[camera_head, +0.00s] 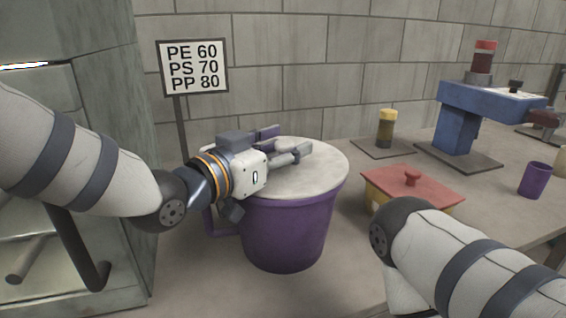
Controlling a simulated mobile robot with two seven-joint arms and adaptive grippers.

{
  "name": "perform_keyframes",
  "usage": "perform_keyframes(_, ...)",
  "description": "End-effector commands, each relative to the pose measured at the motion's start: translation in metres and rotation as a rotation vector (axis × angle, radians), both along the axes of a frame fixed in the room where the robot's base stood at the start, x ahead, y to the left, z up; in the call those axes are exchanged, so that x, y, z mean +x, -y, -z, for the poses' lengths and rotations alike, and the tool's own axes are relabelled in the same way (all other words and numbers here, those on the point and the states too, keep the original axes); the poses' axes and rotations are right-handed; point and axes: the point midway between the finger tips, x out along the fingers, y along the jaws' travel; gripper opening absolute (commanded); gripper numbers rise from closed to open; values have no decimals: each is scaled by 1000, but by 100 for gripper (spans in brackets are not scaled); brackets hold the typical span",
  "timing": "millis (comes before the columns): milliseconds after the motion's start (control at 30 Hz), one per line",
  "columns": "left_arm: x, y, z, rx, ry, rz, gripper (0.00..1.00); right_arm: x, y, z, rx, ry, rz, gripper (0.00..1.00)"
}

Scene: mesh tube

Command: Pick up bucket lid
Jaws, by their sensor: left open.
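A purple bucket (288,230) stands on the table, closed by a pale round lid (322,168). My left gripper (290,143) is over the left and middle part of the lid, fingers open and pointing right. I cannot tell whether the fingers touch the lid. The bucket's handle (218,226) shows at its left side. My right arm comes in at the lower right, but its gripper is out of view.
A yellow box with a red knobbed lid (413,184) sits right of the bucket. Behind are a yellow-capped jar (386,128) and a blue machine (460,122). A purple cup (534,180) stands far right. A sign (193,68) and a grey cabinet (105,120) are left.

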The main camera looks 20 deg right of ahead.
Motion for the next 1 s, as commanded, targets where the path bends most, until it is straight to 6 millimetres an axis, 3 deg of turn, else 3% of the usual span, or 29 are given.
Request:
perform_keyframes(33, 0, 0, 0, 1, 1, 0, 41, 0, 0, 0, 0, 1, 0, 40)
perform_keyframes(200, 0, 0, 0, 1, 1, 0, 2, 0, 0, 0, 0, 0, 0, 40)
perform_keyframes(233, 0, 0, 0, 1, 1, 0, 0, 0, 0, 0, 0, 0, 0, 40)
perform_keyframes(500, 0, -1, -1, 0, 1, 0, 0, 0, 0, 0, 0, 1, 0, 40)
perform_keyframes(633, 0, -1, -10, -1, 5, -1, 0, 1, 0, -1, 0, 4, 0, 40)
perform_keyframes(767, 0, -1, -35, -1, 8, -1, 0, 4, 0, -4, 0, 13, 0, 40)
perform_keyframes(1000, -32, 37, -93, 1, 15, 4, 0, 14, 0, -14, 0, 50, 0, 40)
